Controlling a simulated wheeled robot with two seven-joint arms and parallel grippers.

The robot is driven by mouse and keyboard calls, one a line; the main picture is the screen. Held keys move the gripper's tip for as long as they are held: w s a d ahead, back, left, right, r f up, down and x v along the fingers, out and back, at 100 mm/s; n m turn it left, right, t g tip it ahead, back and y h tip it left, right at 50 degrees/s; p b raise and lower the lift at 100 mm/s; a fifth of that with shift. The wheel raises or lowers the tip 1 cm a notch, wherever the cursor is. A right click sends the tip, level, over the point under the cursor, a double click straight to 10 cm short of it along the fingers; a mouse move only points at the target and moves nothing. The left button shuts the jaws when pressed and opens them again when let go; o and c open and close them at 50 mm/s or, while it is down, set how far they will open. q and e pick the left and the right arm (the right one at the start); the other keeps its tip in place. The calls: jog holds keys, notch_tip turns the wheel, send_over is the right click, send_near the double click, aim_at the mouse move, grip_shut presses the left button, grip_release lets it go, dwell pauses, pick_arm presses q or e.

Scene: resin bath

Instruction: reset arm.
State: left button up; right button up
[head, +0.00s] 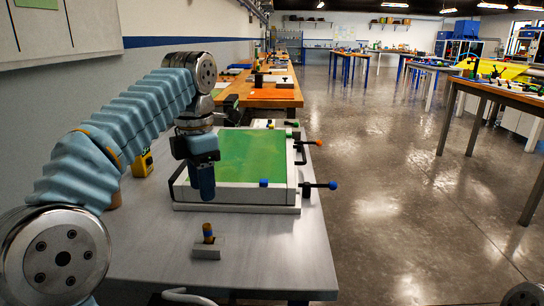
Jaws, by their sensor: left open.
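My left arm comes in from the left and bends down at the wrist. My left gripper (204,188) is open and points down at the left front side of a white box with a green top (245,152). It covers part of the box's front edge, and I cannot tell if it touches the box. Nothing shows between its fingers. My right gripper is not in view.
Levers with a blue knob (333,185) and an orange knob (318,142) stick out right of the box. A yellow device (142,163) stands at left. Open floor lies right.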

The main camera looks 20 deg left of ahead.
aim_at(207, 225)
pick_arm(q)
notch_tip(207, 225, down, 12)
jog(key=b, duration=0.3)
jog(key=shift+s+r, duration=0.1)
jog(key=shift+r, duration=0.1)
jog(key=r, duration=0.1)
jog(key=r+p, duration=0.1)
jog(key=r, duration=0.2)
jog(key=shift+w+d+r, duration=0.2)
jog(key=shift+d+r, duration=0.05)
jog(key=d+r, duration=0.1)
jog(key=d+r+p, duration=0.1)
jog(key=d+r, duration=0.1)
jog(key=shift+w+r, duration=0.2)
jog(key=shift+w, duration=0.1)
